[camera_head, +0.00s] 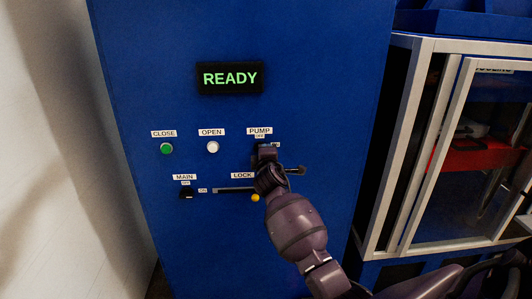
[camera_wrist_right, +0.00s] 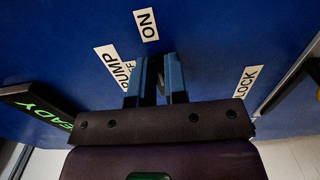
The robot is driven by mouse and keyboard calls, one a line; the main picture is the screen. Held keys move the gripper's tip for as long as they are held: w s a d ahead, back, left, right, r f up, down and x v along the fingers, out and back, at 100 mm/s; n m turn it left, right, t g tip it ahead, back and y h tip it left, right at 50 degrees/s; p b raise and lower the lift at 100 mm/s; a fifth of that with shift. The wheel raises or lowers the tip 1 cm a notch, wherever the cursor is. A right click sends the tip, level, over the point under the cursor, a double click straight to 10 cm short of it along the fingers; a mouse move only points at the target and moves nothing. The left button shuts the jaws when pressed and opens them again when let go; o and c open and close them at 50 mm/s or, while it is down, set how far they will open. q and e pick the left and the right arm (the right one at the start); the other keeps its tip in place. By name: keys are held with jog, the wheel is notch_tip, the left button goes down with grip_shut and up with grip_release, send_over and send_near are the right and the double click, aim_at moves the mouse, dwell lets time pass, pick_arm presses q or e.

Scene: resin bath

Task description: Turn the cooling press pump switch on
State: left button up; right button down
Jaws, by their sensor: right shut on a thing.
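The pump switch is on the blue press panel (camera_head: 150,80), under the PUMP label (camera_head: 260,131). My right gripper (camera_head: 264,147) covers it in the head view. In the right wrist view, my right gripper (camera_wrist_right: 157,70) has its two blue fingers close together against the panel, shut on the pump switch, which is mostly hidden between them. The ON label (camera_wrist_right: 148,24) and the partly covered PUMP label (camera_wrist_right: 113,66) lie just beyond the fingers. I cannot tell which way the switch points. My left gripper is not in view.
A lit READY display (camera_head: 230,78) is above. The green CLOSE button (camera_head: 166,148) and white OPEN button (camera_head: 212,147) are left of my gripper. The MAIN switch (camera_head: 187,194) and a LOCK label (camera_head: 242,175) are lower. A glass-doored cabinet (camera_head: 425,150) stands at the right.

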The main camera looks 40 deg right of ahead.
jog(key=c, duration=1.1)
grip_release()
jog(key=shift+c, duration=0.2)
jog(key=v, duration=1)
jog(key=shift+s+a, duration=0.2)
jog(key=shift+s, duration=0.15)
